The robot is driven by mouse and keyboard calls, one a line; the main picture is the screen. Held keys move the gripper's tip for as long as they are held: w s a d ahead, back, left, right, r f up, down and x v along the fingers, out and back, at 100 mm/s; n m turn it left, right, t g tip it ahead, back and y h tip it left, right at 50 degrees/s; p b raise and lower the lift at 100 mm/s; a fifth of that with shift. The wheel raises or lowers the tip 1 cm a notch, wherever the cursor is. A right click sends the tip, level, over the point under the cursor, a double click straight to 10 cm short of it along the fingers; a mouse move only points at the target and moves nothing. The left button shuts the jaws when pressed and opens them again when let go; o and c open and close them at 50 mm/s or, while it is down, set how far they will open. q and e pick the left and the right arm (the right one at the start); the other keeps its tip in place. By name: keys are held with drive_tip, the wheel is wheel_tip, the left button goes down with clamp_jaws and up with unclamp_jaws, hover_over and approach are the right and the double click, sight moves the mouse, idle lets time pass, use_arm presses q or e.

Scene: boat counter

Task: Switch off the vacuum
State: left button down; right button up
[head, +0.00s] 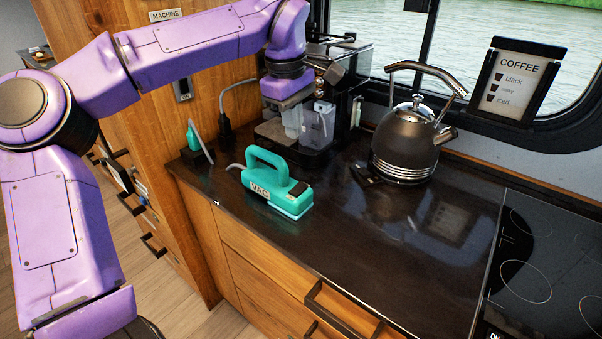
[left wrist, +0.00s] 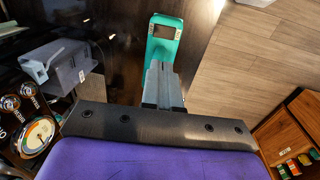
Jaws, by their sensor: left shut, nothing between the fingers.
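The teal vacuum (head: 270,193), with a VAC label and a loop handle, lies on the dark counter. A dark panel (head: 299,189) sits on its right end. In the left wrist view the vacuum (left wrist: 178,51) is beyond my fingers, with its dark panel (left wrist: 164,32) in sight; my fingers hide part of its body. My left gripper (head: 293,134) points down above and behind the vacuum, in front of the coffee machine, apart from the vacuum. Its fingers (left wrist: 159,68) are together and empty. My right gripper is in neither view.
The coffee machine (head: 350,72) stands close behind my left gripper. A dark kettle (head: 403,145) stands to the right. A teal plug-like piece (head: 193,138) and a black plug (head: 225,124) are at the left. The counter's front middle is clear, beside the cooktop (head: 545,260).

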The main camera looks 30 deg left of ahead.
sight(300, 185)
use_arm(q)
drive_tip(key=f, duration=0.4)
drive_tip(key=w+f, duration=0.1)
drive_tip(key=f, duration=0.4)
drive_tip(key=w+f, duration=0.1)
drive_tip(key=f, duration=0.4)
drive_tip(key=shift+w+d+f+p, duration=0.1)
drive_tip(key=shift+f+p, duration=0.05)
drive_tip(key=shift+p, duration=0.4)
drive_tip(key=shift+s+p, duration=0.35)
drive_tip(key=shift+s, duration=0.5)
drive_tip(key=shift+w+r, duration=0.1)
drive_tip(key=shift+r, duration=0.1)
